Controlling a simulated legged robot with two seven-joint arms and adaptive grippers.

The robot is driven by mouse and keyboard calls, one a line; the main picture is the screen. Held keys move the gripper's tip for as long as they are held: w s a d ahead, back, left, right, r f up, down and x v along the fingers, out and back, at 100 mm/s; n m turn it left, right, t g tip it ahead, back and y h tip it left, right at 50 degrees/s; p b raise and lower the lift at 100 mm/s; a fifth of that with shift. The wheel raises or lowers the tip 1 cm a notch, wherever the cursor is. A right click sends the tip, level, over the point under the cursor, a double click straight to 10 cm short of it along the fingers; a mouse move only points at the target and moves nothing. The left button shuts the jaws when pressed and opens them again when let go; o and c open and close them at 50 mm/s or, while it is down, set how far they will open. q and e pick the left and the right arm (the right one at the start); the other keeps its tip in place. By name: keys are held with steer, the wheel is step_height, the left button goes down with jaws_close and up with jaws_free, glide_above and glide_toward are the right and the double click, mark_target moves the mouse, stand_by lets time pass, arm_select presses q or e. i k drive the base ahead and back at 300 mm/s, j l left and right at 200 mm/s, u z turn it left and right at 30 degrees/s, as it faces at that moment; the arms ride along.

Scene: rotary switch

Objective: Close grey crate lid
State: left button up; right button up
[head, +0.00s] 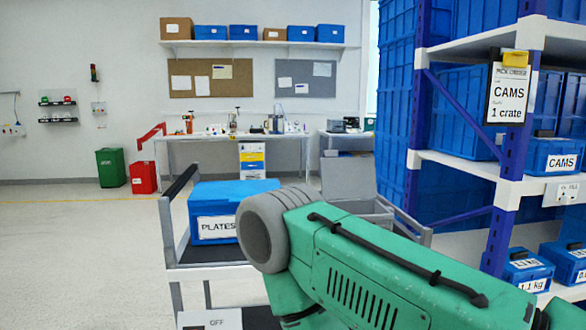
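The grey crate (386,209) stands on a cart to the right of a blue crate, and my green arm hides most of it. Its grey lid (348,178) stands raised at the back of the crate, so the crate is open. A green arm link of mine with a grey joint comes in from the lower right and crosses in front of the crate. Neither of my grippers shows in this view.
The blue PLATES crate (212,229) sits on the cart's (205,273) left side. A panel marked OFF (210,319) is low in front. A shelf rack (508,188) with blue crates stands close on the right. Floor at the left is clear.

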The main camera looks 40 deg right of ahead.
mark_target(342, 178)
steer(key=l+z, duration=0.15)
steer(key=z, duration=1.1)
